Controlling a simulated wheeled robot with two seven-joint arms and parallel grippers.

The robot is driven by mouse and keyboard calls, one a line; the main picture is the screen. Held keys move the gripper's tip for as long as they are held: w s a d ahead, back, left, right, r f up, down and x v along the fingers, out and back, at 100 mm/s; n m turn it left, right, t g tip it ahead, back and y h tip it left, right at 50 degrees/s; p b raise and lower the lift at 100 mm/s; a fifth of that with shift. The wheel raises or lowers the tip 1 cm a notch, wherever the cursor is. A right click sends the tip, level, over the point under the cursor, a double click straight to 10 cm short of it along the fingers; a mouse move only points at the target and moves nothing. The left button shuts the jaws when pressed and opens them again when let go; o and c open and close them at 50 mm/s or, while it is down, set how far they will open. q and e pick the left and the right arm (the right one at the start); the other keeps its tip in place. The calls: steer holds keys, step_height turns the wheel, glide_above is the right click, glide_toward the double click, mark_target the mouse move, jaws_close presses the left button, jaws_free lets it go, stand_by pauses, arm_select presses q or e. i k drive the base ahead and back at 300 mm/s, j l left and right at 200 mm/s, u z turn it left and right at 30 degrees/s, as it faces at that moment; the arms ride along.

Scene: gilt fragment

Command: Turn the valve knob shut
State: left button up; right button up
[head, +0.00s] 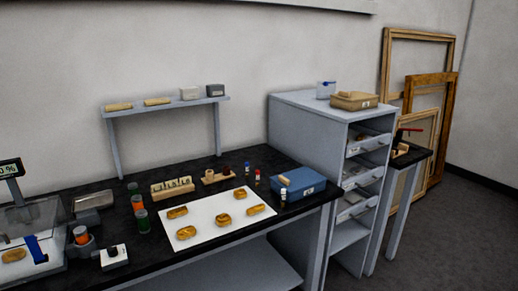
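A small white block with a dark knob-like top (113,252) sits at the front left of the black bench, just right of a clear box. It may be the valve knob, but it is too small to tell, and I cannot read its turn position. A red bar-shaped handle (409,130) shows on a small dark side table at the right; I cannot tell what it belongs to. Neither of my grippers is in view, and nothing touches these things.
The clear box (30,240) holds a gilt piece and a blue strip. Left of centre stand small jars (139,212). Gilt pieces lie on a white sheet (196,241). A blue box (297,184) sits at right. A grey drawer cabinet (300,120) stands beyond the bench.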

mark_target(112, 251)
steer(key=u, duration=1.5)
